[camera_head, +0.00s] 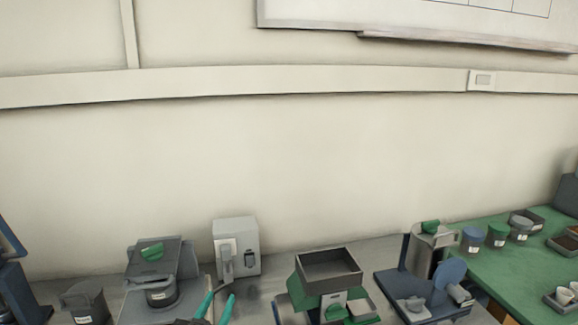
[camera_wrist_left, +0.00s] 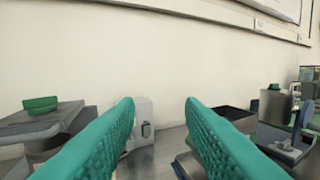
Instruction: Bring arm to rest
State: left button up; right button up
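My left gripper (camera_head: 218,300) shows at the bottom of the head view, with two teal fingers pointing toward the wall. In the left wrist view the same gripper (camera_wrist_left: 159,104) has its ribbed teal fingers apart, with nothing between them. It is above the front of the grey bench, apart from the devices around it. Most of my left arm is hidden below the picture edge. My right gripper is in neither view.
A grey device with a green knob (camera_head: 152,251) stands left of the gripper and a pale box (camera_head: 236,247) behind it. An open dark tray on a stand (camera_head: 330,268) and a blue-grey device (camera_head: 405,283) are to the right. A green table (camera_head: 500,262) holds several cups.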

pick_arm(q)
jog(key=s+a+f+n+g+y, duration=0.2)
jog(key=s+a+f+g+y, duration=0.25)
jog(key=s+f, duration=0.4)
jog(key=s+a+f+m+g+h, duration=0.1)
jog(key=s+f+g, duration=0.4)
jog(key=s, duration=0.6)
jog(key=s+a+f+m+g+h, duration=0.1)
jog(key=s+f+g, duration=0.45)
jog(key=s, duration=0.45)
notch_tip(320, 180, down, 25)
jog(key=g, duration=0.2)
jog(key=s+a+f+b, duration=0.1)
jog(key=s+a+f, duration=0.1)
jog(key=s+f, duration=1.5)
jog(key=shift+s+a+f+g+b, duration=0.3)
jog(key=shift+s+a+f+g, duration=0.1)
jog(key=shift+f, duration=0.25)
jog(key=shift+y, duration=0.25)
jog(key=shift+c, duration=0.2)
